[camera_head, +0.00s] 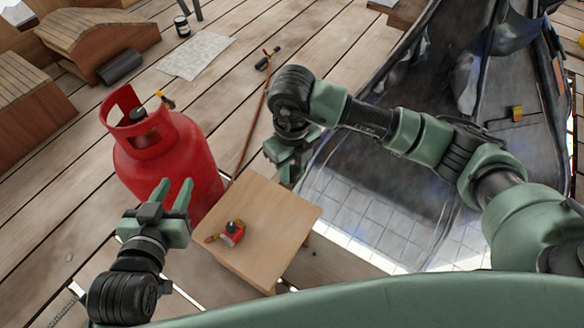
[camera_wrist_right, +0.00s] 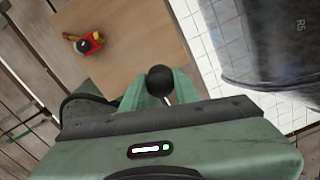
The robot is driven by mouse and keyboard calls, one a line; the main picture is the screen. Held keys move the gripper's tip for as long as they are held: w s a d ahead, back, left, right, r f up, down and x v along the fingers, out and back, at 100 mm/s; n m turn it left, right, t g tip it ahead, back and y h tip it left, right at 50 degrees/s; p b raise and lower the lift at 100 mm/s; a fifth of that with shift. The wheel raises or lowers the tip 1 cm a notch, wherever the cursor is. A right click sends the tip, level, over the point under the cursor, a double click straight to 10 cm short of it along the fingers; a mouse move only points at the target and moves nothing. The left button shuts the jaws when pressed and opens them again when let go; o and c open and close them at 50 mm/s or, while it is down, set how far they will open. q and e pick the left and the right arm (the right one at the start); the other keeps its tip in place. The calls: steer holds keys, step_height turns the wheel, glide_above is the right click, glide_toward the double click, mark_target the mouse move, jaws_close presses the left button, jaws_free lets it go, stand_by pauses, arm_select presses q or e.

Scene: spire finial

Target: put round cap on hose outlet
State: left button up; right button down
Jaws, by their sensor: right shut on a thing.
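My right gripper (camera_wrist_right: 158,92) is shut on a round black cap (camera_wrist_right: 160,79), which sits between its fingertips. In the head view the right gripper (camera_head: 284,160) hangs by the far right edge of the small wooden table, and I cannot make out the cap there. A red regulator-like fitting (camera_head: 234,235) with a black top and a brass end lies on the table; it also shows in the right wrist view (camera_wrist_right: 92,42). I cannot tell which part is the hose outlet. My left gripper (camera_head: 175,196) is open and empty, left of the table and in front of the red gas cylinder.
The wooden table (camera_head: 275,215) is otherwise bare. The red gas cylinder (camera_head: 165,155), with a valve inside its collar, stands behind left. A reddish hose (camera_head: 252,125) runs across the plank floor behind the table. A dark tiled structure (camera_head: 360,200) lies right of it.

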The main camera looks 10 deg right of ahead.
stand_by(0.3)
